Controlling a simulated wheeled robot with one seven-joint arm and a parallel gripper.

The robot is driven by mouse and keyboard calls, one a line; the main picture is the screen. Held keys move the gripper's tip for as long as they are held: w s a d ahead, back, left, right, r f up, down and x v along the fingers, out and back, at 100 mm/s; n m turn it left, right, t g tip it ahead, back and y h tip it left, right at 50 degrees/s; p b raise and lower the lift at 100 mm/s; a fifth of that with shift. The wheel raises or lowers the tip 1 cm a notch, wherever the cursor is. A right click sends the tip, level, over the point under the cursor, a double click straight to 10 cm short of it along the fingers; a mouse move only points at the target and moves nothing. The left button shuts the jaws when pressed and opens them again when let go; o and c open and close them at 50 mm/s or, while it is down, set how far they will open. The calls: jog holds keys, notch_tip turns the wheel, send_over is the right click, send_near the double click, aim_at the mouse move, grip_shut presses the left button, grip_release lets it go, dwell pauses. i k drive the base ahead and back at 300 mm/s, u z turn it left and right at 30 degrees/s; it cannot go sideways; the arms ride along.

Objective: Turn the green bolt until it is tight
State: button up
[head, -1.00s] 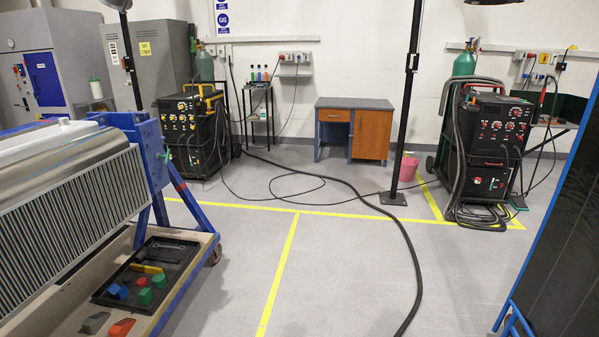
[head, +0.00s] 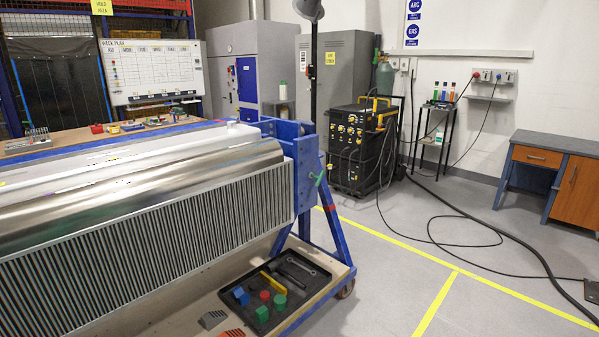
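A small green part, which looks like the green bolt (head: 318,178), sticks out at the right end of the blue end frame of the rotary jig (head: 306,172). It is small, and I cannot tell how far in it sits. The jig holds a long silver ribbed workpiece (head: 150,215) on the left. Green pieces (head: 279,302) also lie in the black tray (head: 310,290) on the jig's lower shelf. My gripper is not in view.
The tray also holds a wrench (head: 302,263), a yellow bar, and blue and red pieces. A welding unit (head: 355,145) stands behind the jig. A black cable (head: 490,226) crosses the floor at right. The floor (head: 390,290) right of the jig is mostly open.

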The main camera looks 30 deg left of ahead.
aim_at(311, 175)
jog(key=u, duration=0.3)
jog(key=i, duration=1.1)
jog(key=u, duration=0.4)
